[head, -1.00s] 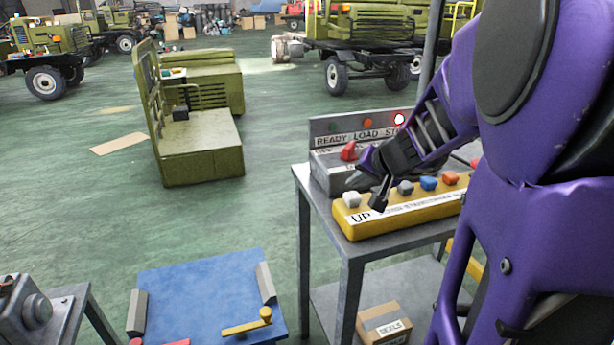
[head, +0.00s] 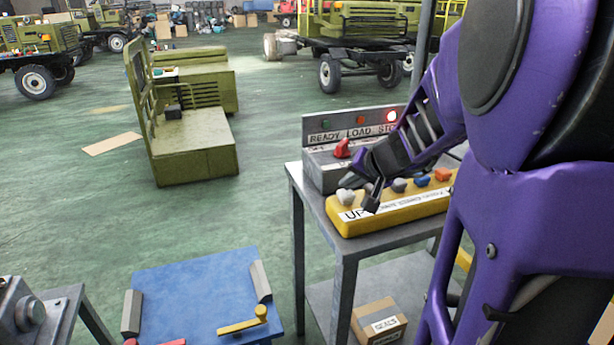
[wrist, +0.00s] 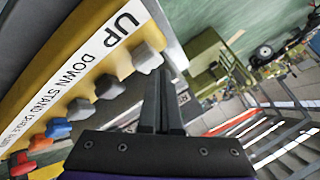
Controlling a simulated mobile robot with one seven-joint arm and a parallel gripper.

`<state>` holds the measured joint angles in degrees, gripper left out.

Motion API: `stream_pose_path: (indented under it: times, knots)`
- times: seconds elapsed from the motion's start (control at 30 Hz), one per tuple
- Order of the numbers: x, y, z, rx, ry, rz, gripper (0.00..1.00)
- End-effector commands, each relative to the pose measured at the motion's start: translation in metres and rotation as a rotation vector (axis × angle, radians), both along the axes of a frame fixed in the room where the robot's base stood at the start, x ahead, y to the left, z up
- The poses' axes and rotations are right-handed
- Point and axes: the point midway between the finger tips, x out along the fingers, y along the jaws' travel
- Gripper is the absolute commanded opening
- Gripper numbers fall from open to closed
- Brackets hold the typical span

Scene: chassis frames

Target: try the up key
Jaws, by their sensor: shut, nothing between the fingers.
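The yellow key box (head: 400,212) stands on a grey table and has a row of coloured keys. The pale up key (head: 345,196) is at its left end, above the printed UP. My gripper (head: 361,192) is shut and empty, its fingers pointing down close to the up key. In the wrist view the light up key (wrist: 147,57) lies just beyond the tips of my gripper (wrist: 160,75). I cannot tell whether they touch. A grey key (wrist: 108,87) sits beside it on the DOWN side. My arm hides part of the box in the head view.
A blue platform (head: 195,290) is at the lower left. A cardboard box (head: 378,322) sits on the lower shelf.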

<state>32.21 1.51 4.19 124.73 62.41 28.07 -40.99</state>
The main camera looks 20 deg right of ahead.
Motion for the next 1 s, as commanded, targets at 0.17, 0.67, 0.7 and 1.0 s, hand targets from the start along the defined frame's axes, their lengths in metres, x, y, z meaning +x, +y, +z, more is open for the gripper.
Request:
stream_pose_path:
  times: [0.17,0.67,0.7,1.0]
  knots:
    - [0.0,0.0,-0.003,0.0,0.001,0.001,0.0]
    - [0.0,0.0,-0.009,0.0,0.001,0.001,0.0]
    - [0.0,0.0,-0.009,0.0,0.001,0.001,0.0]
    - [0.0,0.0,-0.013,0.0,0.001,0.001,0.0]
